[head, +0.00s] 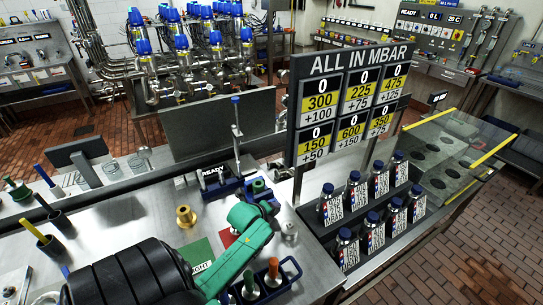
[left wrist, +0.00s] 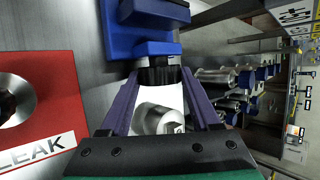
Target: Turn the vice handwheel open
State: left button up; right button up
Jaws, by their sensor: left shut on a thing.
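The blue bench vice (head: 222,186) stands on the steel bench in the head view. In the left wrist view the vice (left wrist: 150,45) is at the top, with a black ribbed handwheel (left wrist: 158,75) at its near end. My left gripper (left wrist: 158,85) is shut on this handwheel, one dark finger on each side. In the head view my left gripper (head: 262,198) is beside the right end of the vice and hides the handwheel. A silver cylindrical part (left wrist: 160,117) shows between the fingers, apart from the grip. My right gripper is not in view.
A red LEAK mat (left wrist: 50,110) and a green mat (head: 197,258) lie near the vice. A brass part (head: 185,216) stands left of my arm. A dark tool holder (head: 268,287) is in front. Several bottles (head: 354,190) stand in a rack at right, under a price-like number board (head: 347,100).

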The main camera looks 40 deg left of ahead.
pick_arm(q)
jog(key=shift+f, duration=0.1)
dwell(0.4)
jog(key=o, duration=1.4)
jog(key=shift+a, duration=0.1)
